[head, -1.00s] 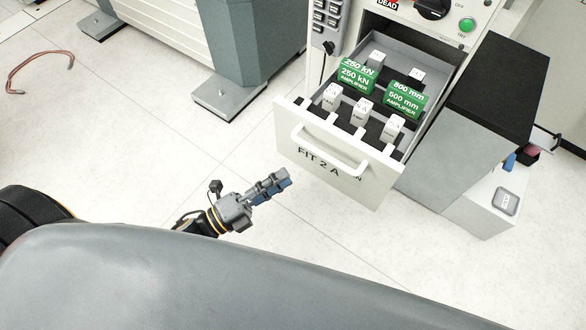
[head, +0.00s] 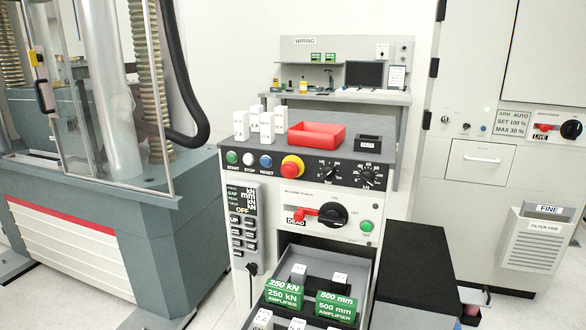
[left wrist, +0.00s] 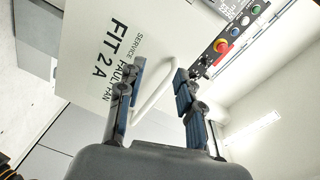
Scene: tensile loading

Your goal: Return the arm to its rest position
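My left gripper (left wrist: 159,78) shows only in the left wrist view. Its two dark blue fingers are apart, with nothing held between them. The white drawer handle (left wrist: 158,88) appears in the gap between the fingers, beyond them; how far off it is I cannot tell. The drawer front (left wrist: 85,50) reads FIT 2 A. In the head view the drawer (head: 368,262) stands pulled out, with green amplifier blocks (head: 284,294) and white-labelled pieces in it. Neither arm shows in the head view. My right gripper is in no view.
The console (head: 330,205) carries a red tray (head: 316,135), white blocks (head: 241,124), a red knob (head: 292,168) and dials. A black-topped cabinet (head: 418,255) stands right of the drawer. The testing machine (head: 110,235) stands at left. Wall cabinets (head: 480,160) stand at right.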

